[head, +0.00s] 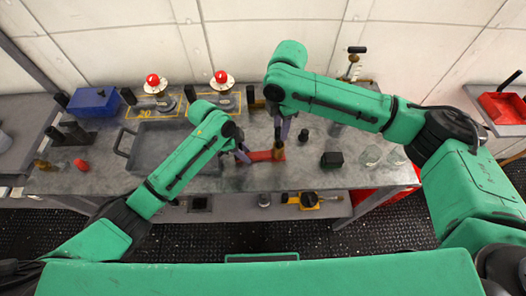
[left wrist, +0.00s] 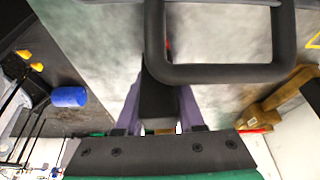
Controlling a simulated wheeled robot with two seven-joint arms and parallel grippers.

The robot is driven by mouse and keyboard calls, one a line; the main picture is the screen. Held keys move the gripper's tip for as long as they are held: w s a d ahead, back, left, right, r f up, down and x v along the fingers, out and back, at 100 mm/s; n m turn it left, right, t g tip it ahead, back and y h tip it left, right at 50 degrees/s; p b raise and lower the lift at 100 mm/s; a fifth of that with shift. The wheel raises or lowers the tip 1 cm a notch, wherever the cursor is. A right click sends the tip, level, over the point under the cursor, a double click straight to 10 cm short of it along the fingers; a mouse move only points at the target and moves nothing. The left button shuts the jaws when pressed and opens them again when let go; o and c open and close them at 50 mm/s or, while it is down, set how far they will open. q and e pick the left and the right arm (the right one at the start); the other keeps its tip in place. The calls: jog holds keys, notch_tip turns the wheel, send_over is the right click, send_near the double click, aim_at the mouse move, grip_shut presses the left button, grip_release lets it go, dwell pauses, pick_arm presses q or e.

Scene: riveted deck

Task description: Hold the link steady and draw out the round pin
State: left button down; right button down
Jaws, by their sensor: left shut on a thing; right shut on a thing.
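The red link (head: 262,156) lies on the grey bench top (head: 215,183), right of the tray. A brownish upright piece with a dark top, seemingly the round pin (head: 278,152), stands at its right end. My left gripper (head: 243,155) is shut at the link's left end. In the left wrist view its purple fingers flank a dark piece, and a dark square loop (left wrist: 222,73) covers much of the link's surroundings; only a speck of red shows. My right gripper (head: 282,131) points down, shut on the pin from above. The pin's lower part is hidden.
A grey tray (head: 148,170) with a dark handle is left of the link, partly behind my left arm. A blue box (head: 94,101) and two red-knobbed dials (head: 153,81) stand behind. A dark green block (head: 331,160) and clear pieces (head: 371,157) are to the right.

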jog(key=shift+r, duration=2.35)
pick_arm(q)
jog(key=shift+c, duration=2.2)
grip_release()
jog(key=v, duration=1.2)
jog(key=shift+f, duration=0.1)
